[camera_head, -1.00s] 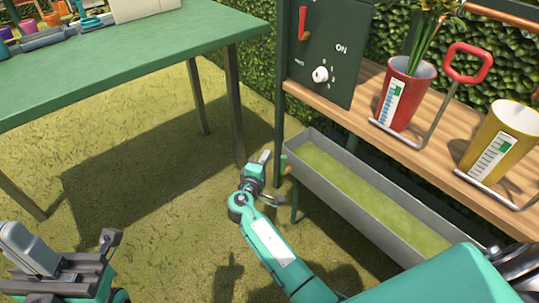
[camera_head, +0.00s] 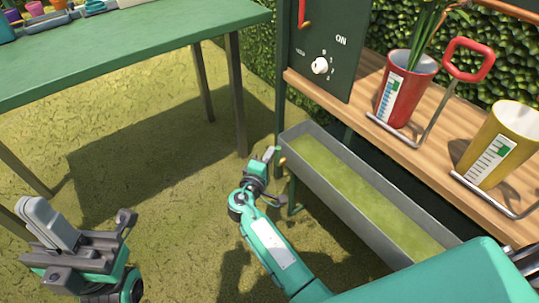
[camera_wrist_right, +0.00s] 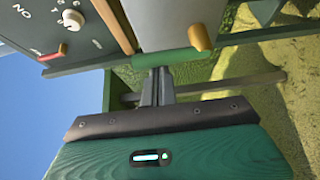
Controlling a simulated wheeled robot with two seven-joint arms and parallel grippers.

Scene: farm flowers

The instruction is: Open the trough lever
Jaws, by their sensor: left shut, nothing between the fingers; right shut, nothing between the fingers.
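The grey trough (camera_head: 365,200) hangs below the wooden shelf, with pale green contents. My right gripper (camera_head: 268,154) is shut and empty, just left of the lever. In the right wrist view, its closed fingers (camera_wrist_right: 160,78) reach up to the green lever bar (camera_wrist_right: 167,57). I cannot tell whether they touch. The knob (camera_wrist_right: 200,38) shows beyond the bar, on the trough end (camera_wrist_right: 160,18). My left gripper (camera_head: 40,218) is shut and empty at the lower left.
A dark control panel (camera_head: 330,40) with a white dial stands above the trough. A red cup (camera_head: 405,90) and a yellow cup (camera_head: 499,142) stand on the wooden shelf (camera_head: 360,100). A green table (camera_head: 130,50) is at upper left. Grass between table and trough is clear.

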